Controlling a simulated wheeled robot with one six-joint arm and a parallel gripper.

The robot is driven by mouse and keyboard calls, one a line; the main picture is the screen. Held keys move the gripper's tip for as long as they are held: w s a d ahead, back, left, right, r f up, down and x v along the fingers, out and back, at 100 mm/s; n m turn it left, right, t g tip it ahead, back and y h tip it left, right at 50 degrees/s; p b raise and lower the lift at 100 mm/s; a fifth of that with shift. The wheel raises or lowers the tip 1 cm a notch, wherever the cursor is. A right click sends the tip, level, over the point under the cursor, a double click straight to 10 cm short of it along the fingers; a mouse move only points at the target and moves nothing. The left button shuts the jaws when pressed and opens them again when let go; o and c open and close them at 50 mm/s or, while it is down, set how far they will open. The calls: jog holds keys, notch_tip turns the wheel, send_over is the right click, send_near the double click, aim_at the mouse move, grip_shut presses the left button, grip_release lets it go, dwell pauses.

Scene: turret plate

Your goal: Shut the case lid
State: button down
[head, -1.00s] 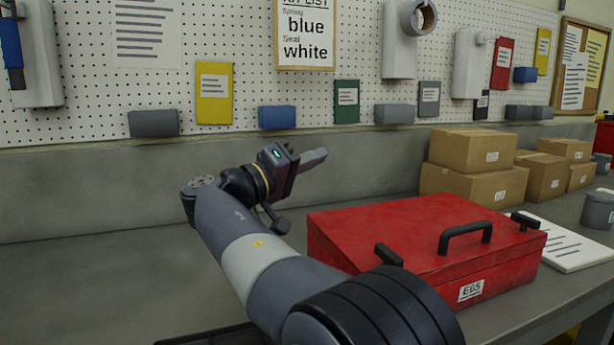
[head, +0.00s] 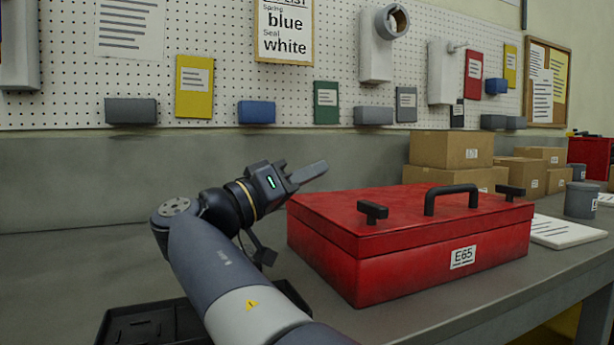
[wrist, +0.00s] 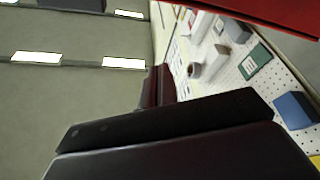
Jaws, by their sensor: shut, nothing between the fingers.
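The red case (head: 440,265) stands on the grey bench, labelled E65 on its front. Its lid (head: 400,207) lies down flat on the body, with a black handle (head: 452,190) and two black latches (head: 372,211) standing up along the front edge. My gripper (head: 308,170) is shut and empty, just above and behind the case's left rear corner, apart from it as far as I can tell. In the wrist view the dark fingers (wrist: 190,130) fill the lower part, and a red edge of the case (wrist: 270,14) shows at the top right.
A black tray (head: 150,325) lies on the bench left of the case. Cardboard boxes (head: 450,150) stand behind it, and papers (head: 565,232) and a grey tub (head: 582,200) are to the right. A pegboard (head: 220,60) rises behind the bench.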

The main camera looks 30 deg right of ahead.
jog(key=shift+s+f+b, duration=0.45)
jog(key=shift+f+b, duration=0.1)
jog(key=shift+f, duration=0.25)
